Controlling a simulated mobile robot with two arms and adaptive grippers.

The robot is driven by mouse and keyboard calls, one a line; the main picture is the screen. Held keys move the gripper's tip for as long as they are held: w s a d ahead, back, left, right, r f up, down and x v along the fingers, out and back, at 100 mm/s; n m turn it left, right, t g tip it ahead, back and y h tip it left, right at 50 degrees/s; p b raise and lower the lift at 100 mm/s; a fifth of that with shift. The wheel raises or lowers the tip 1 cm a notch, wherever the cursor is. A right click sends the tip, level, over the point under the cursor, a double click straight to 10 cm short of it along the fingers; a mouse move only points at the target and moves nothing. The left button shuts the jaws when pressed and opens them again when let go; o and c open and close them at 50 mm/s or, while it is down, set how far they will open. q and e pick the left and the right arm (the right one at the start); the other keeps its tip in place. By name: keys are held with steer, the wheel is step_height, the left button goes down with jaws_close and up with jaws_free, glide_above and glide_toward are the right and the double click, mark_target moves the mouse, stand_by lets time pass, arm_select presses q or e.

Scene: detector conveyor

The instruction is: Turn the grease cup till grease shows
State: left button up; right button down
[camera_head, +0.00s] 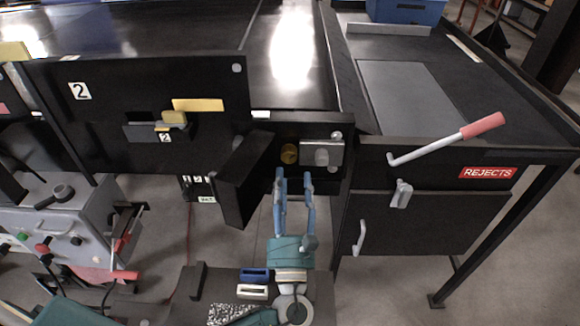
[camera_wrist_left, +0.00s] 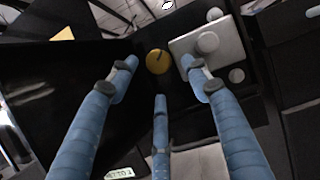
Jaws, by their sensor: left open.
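The grease cup looks like the small round brass-yellow cap (camera_head: 289,154) in a dark recess on the conveyor's front, left of a grey metal block (camera_head: 322,154). In the left wrist view the cap (camera_wrist_left: 158,61) has a dark mark on its face, and the block (camera_wrist_left: 208,45) is to its right. My left gripper (camera_head: 294,175) has blue fingers spread open just in front of and below the cap. In the wrist view two fingers flank the cap and a third is below it; none visibly grips it. I see no clear grease.
A black hinged door (camera_head: 243,180) stands open left of my left gripper. The rejects table with a red-handled lever (camera_head: 450,138) is at the right. A grey control box (camera_head: 62,215) stands at the left. A blue bin (camera_head: 407,10) is at the back.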

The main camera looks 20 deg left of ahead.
arm_select(q)
steer(key=v, duration=0.6)
steer(key=shift+s, duration=0.2)
steer(key=shift+d+f, duration=0.1)
steer(key=shift+d, duration=0.1)
